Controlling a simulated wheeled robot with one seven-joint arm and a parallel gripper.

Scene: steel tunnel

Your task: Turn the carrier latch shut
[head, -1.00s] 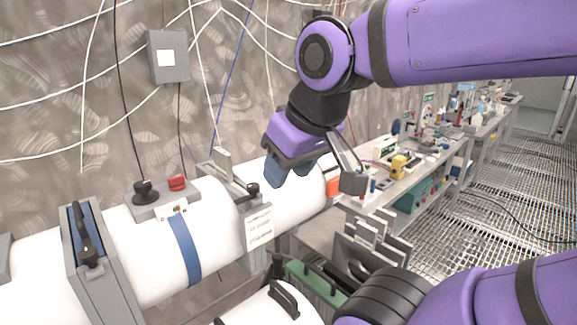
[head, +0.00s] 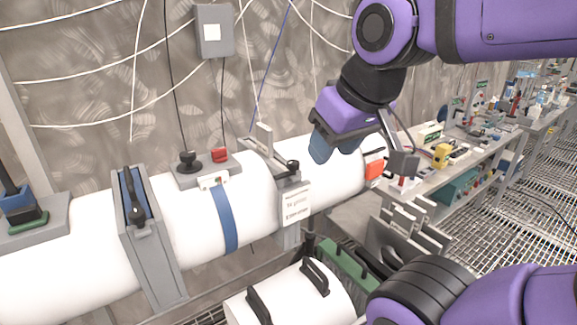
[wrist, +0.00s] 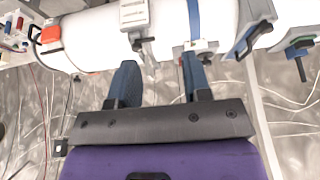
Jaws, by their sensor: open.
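A white horizontal tube (head: 90,235) runs along the wall. A grey clamp frame (head: 160,275) around it carries a black handle (head: 133,200) over a blue slot. At far left, a black lever (head: 8,180) stands on a blue block with a green base; the picture edge cuts it. Which of these is the carrier latch, I cannot tell for sure. Both also show at the right of the wrist view, the handle (wrist: 243,45) and the lever (wrist: 300,68). My gripper (head: 335,145) is open and empty above the tube, right of the white label; its blue fingers (wrist: 160,80) are apart.
A black knob and red button sit on a grey plate (head: 205,172) atop the tube. A white-labelled grey bracket (head: 297,205) stands near my gripper. A lower white cylinder (head: 290,295) with black handles is in front. A cluttered bench (head: 470,160) runs right. Cables hang on the wall.

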